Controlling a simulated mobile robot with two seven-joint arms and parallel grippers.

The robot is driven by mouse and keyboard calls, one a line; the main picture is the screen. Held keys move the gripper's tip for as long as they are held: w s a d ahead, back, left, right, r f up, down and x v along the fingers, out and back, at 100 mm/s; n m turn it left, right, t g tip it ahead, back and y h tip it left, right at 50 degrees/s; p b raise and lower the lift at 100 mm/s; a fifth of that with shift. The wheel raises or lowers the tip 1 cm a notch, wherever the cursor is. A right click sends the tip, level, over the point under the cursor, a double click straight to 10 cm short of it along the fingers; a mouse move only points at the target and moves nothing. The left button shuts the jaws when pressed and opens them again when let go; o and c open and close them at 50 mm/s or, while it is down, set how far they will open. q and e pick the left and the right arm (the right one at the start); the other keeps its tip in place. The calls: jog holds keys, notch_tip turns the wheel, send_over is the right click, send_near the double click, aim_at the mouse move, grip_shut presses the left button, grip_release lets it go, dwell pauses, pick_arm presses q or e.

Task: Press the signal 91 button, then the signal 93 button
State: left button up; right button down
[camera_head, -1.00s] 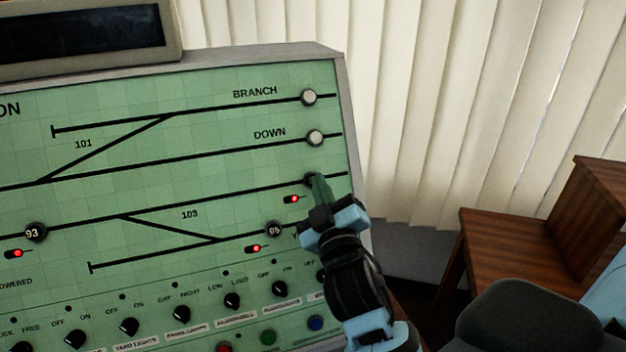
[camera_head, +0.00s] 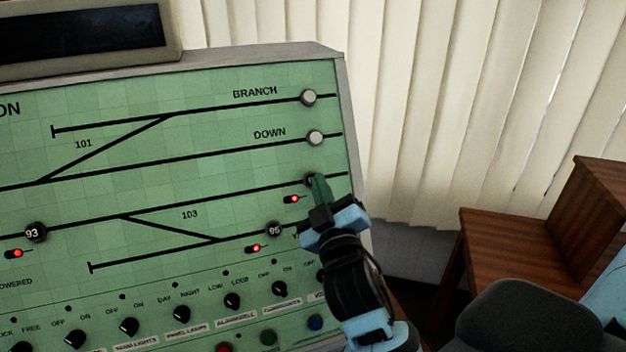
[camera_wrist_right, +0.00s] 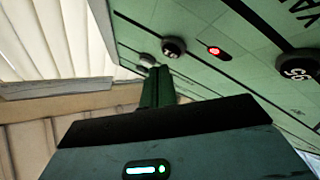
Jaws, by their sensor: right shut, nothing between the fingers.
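The signal 93 button (camera_head: 35,232) is a dark round knob marked 93 at the left of the green panel (camera_head: 130,185), with a red lamp below it. No button marked 91 can be read. A dark button (camera_head: 309,180) at the panel's right edge is partly covered by my right gripper (camera_head: 319,183); in the right wrist view it (camera_wrist_right: 173,47) shows no readable number. My right gripper is shut and empty, its green fingertips (camera_wrist_right: 157,75) at or very near this button. I cannot tell whether they touch it. My left gripper is not in view.
The button marked 95 (camera_head: 274,230) is just left of my right gripper. Pale buttons (camera_head: 309,97) sit above it by the BRANCH and DOWN lines. Rotary switches (camera_head: 181,314) line the panel's lower part. A wooden desk (camera_head: 520,245) and a dark chair (camera_head: 535,315) stand at right.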

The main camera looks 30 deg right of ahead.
jog(key=shift+w+d+f, duration=0.1)
jog(key=shift+w+f, duration=0.15)
jog(key=shift+w, duration=0.1)
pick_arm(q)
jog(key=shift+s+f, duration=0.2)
pick_arm(e)
jog(key=shift+w+d+f, duration=0.1)
jog(key=shift+w+f, duration=0.1)
jog(key=shift+w, duration=0.2)
dwell(0.8)
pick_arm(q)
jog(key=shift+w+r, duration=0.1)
pick_arm(e)
jog(key=shift+s, duration=0.1)
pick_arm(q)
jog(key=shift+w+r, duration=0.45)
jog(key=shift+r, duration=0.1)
pick_arm(e)
jog(key=shift+s+a+r, duration=0.2)
jog(key=shift+s+r, duration=0.2)
jog(key=shift+s, duration=0.25)
